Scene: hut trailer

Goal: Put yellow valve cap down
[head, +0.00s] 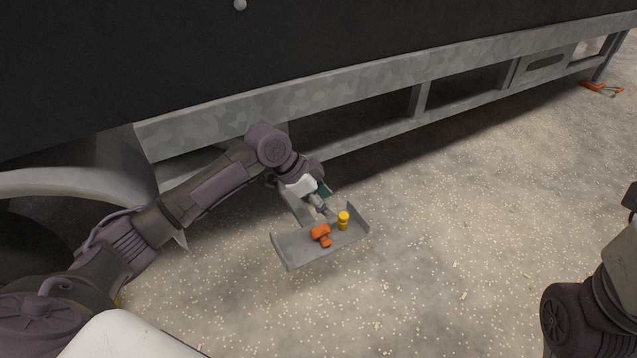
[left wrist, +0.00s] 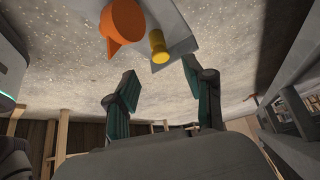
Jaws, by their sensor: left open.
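The yellow valve cap (head: 343,219) stands on a small grey metal tray (head: 292,248) near its right end. My left gripper (head: 323,203) is open just behind the cap, on the trailer side. In the left wrist view the yellow cap (left wrist: 158,46) shows just beyond the tips of the two spread fingers (left wrist: 159,68), roughly between them, with nothing gripped. An orange piece (head: 320,232) lies on the tray to the left of the cap; it also shows in the left wrist view (left wrist: 121,20). My right gripper is not seen.
The tray sticks out beside the trailer's galvanized frame rail (head: 350,90), under the dark trailer wall (head: 300,40). A wheel arch (head: 85,180) is at the left. Orange-handled items (head: 600,88) lie far right. The speckled ground (head: 450,260) is otherwise clear.

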